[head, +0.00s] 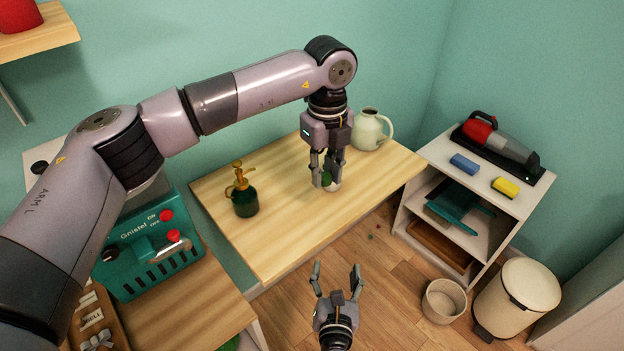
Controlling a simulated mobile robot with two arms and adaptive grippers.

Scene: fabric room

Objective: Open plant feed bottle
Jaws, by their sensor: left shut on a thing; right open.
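My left gripper (327,179) points straight down from above and is shut on the bottle. Its fingers hide much of the bottle, so I cannot tell exactly where they grip or whether the cap is still seated. My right gripper (337,277) is open and empty, in front of the table's front edge and apart from the bottle.
A green spray bottle (244,196) stands left on the table (280,240), and a pale jug (369,131) behind right. A teal machine (150,255) sits lower left. A shelf unit (450,160), bowl (443,301) and bin (520,300) stand right. The table's front left is clear.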

